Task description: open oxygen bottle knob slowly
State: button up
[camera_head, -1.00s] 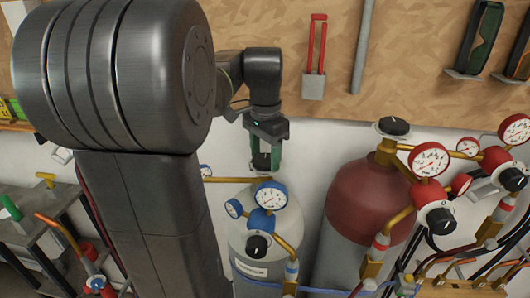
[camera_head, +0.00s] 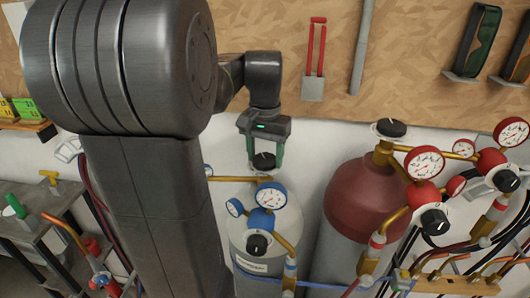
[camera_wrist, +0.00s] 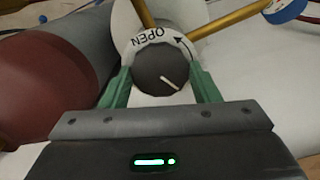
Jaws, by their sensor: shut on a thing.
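The oxygen bottle (camera_head: 252,240) is the pale grey cylinder with blue gauges in the head view. Its black knob (camera_head: 263,161) sits on top of the valve; in the wrist view the knob (camera_wrist: 161,73) shows a white pointer line toward the lower right. A white ring (camera_wrist: 125,22) around it reads OPEN with a curved arrow. My gripper (camera_head: 265,158) comes down from above, its green fingers on both sides of the knob. In the wrist view my gripper (camera_wrist: 163,85) is shut on the knob's sides.
A red-brown bottle (camera_head: 368,200) with its own black knob (camera_head: 390,128) and red gauges stands to the right. Blue gauges (camera_head: 272,198) and a black regulator knob (camera_head: 257,245) are just below my gripper. Tools hang on the wooden board (camera_head: 420,80) behind.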

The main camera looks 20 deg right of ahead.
aim_at(265, 159)
jog(key=o, duration=1)
notch_tip(265, 159, up, 14)
jog(key=shift+f, duration=0.1)
dwell(0.5)
notch_tip(265, 159, down, 14)
jog(key=shift+r, duration=0.1)
dwell(0.4)
jog(key=shift+r, duration=0.1)
